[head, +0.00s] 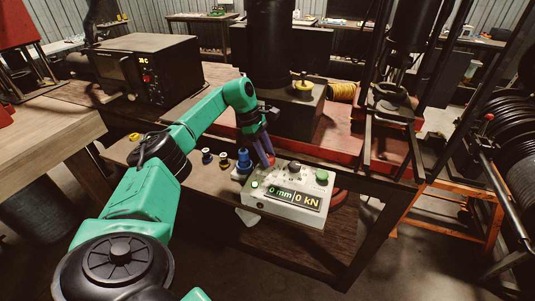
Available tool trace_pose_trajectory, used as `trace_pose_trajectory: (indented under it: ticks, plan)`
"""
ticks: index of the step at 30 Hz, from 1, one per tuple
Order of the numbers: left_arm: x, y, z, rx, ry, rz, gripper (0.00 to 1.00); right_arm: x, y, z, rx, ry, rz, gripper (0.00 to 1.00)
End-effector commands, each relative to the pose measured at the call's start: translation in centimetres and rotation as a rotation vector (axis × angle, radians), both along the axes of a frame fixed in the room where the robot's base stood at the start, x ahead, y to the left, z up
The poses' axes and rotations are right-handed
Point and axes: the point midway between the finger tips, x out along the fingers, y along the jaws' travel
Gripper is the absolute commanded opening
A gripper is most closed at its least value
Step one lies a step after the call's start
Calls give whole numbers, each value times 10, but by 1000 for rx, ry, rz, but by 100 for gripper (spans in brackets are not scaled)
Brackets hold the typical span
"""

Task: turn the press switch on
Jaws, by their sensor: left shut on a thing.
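The press control box (285,203) is a light grey panel on the bench, with a lit display (293,198) reading 0 mm and 0 kN. My left gripper (268,158) points down at the box's back left corner. Its fingers are shut on the press switch, which they mostly hide; a little red shows at the tips. The switch's position cannot be told. My right gripper is out of view.
A blue fitting (243,160) stands close left of the gripper, with smaller fittings (206,156) further left. The black press (270,60) rises behind. A black instrument (150,70) stands at the back left. A hose reel (505,130) is at the right.

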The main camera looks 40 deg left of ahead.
Motion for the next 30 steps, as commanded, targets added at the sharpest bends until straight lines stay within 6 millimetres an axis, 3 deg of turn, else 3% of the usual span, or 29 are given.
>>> trace_pose_trajectory:
  ticks: [11,12,14,25,30]
  plan:
    - [1,1,2,1,-7,-2,0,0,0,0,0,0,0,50]
    - [1,1,2,1,-7,-2,58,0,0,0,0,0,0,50]
    - [1,1,2,1,-7,-3,76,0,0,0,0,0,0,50]
    - [0,2,4,1,-4,-3,76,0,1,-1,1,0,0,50]
    - [-3,13,31,2,-9,-1,76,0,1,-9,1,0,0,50]
